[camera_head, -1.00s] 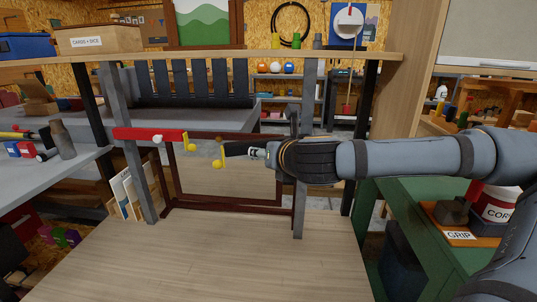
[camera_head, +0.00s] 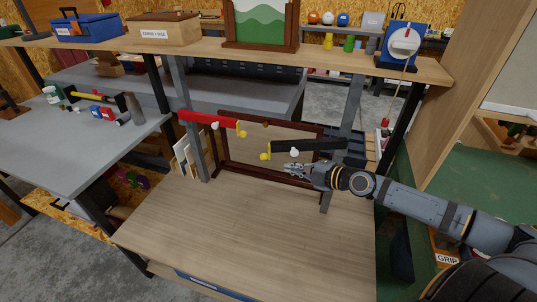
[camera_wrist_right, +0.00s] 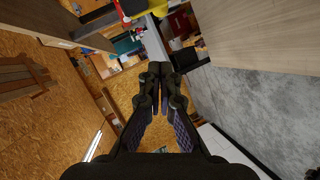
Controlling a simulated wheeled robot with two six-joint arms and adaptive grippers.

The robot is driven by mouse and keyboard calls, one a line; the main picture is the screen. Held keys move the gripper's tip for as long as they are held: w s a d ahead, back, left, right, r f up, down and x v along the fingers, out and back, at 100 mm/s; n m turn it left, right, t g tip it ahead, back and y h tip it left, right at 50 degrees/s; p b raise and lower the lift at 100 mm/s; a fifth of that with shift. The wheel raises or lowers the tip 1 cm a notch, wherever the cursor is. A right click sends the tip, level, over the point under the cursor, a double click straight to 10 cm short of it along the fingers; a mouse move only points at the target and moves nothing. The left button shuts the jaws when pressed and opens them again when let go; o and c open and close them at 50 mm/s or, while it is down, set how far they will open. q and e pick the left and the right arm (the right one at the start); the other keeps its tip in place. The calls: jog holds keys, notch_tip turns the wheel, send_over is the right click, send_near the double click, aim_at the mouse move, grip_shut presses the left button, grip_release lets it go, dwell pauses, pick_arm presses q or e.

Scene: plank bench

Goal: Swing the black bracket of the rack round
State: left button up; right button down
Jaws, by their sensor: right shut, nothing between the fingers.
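The black bracket (camera_head: 318,145) is a flat bar reaching left from the rack's right grey post (camera_head: 346,124). It has a yellow tip (camera_head: 265,156) and a white knob (camera_head: 294,153). The red bracket (camera_head: 205,119) reaches right from the left grey post (camera_head: 187,112); a gap lies between the two yellow ends. My right gripper (camera_head: 288,167) is shut and empty, just below the black bracket in the picture; whether it touches the bracket I cannot tell. Its shut fingertips also show in the right wrist view (camera_wrist_right: 160,70). My left gripper is out of view.
A shelf (camera_head: 330,65) above holds a green picture, boxes and a blue device. A dark red frame (camera_head: 250,172) stands behind the brackets. The wooden bench top (camera_head: 250,230) in front is clear. A grey table (camera_head: 70,150) stands at the left.

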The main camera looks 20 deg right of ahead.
aim_at(268, 155)
jog(key=w+d+p+x, duration=0.1)
jog(key=d+p+x, duration=0.1)
jog(key=x, duration=1.1)
jog(key=shift+d+f, duration=0.2)
jog(key=shift+f, duration=0.2)
jog(key=shift+s, duration=0.1)
jog(key=w+b, duration=0.1)
jog(key=w+d+m+h+b, duration=0.1)
jog(key=w, duration=0.1)
jog(key=shift+w+f+t, duration=0.1)
jog(key=shift+f+t, duration=0.05)
jog(key=shift+t, duration=0.25)
jog(key=w+d+m+h+b, duration=0.1)
jog(key=w+d+m+h, duration=0.2)
jog(key=w, duration=0.4)
jog(key=shift+d+r+m+t+h, duration=0.2)
jog(key=shift+d+m+t+h, duration=0.15)
jog(key=shift+h, duration=0.35)
